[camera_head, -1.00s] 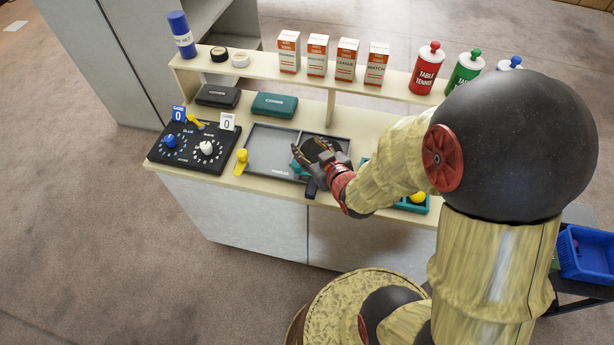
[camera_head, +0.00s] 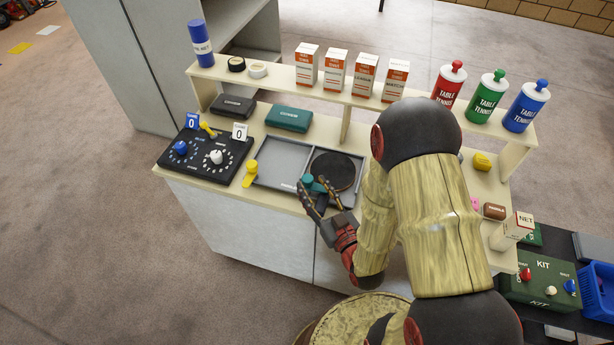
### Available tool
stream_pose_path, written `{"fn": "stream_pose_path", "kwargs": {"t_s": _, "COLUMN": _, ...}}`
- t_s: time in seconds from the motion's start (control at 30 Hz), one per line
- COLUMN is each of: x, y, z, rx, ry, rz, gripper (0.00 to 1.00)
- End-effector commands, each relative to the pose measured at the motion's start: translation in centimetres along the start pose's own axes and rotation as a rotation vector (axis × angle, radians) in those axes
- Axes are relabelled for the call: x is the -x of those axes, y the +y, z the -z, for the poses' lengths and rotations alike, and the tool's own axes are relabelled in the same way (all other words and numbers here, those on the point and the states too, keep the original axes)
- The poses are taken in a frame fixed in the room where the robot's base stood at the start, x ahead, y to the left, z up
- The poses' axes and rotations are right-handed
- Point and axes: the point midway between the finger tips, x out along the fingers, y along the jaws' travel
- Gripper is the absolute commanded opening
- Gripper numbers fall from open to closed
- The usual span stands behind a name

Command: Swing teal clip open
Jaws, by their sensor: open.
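The teal clip (camera_head: 311,181) is a small teal piece at the front of the grey tray (camera_head: 277,161), beside the round black paddle (camera_head: 337,170) in the tray's right compartment. My gripper (camera_head: 314,187) is open at the tray's front edge, its dark fingers pointing toward the back with the teal clip between or just beyond the tips. I cannot tell whether they touch it. The fingers hide part of the clip, so its swing angle is unclear. A yellow clip (camera_head: 250,173) stands at the tray's left front corner.
A dial panel (camera_head: 200,154) lies left of the tray. Dark and teal cases (camera_head: 289,118) lie behind it. A raised shelf holds boxes (camera_head: 336,69) and table tennis canisters (camera_head: 487,96). My arm covers the counter right of the tray.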

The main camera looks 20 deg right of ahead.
Motion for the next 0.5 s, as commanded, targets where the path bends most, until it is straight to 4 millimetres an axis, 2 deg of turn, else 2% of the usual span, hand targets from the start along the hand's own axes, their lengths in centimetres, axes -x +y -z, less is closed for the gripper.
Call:
{"fn": "stream_pose_path", "kwargs": {"t_s": 0.2, "x": -3.0, "y": 0.0, "z": 0.0, "rx": 0.0, "ry": 0.0, "rz": 0.001, "gripper": 0.44}}
{"fn": "stream_pose_path", "kwargs": {"t_s": 0.5, "x": -4.2, "y": 0.0, "z": 0.0, "rx": 0.0, "ry": 0.0, "rz": -0.001, "gripper": 0.44}}
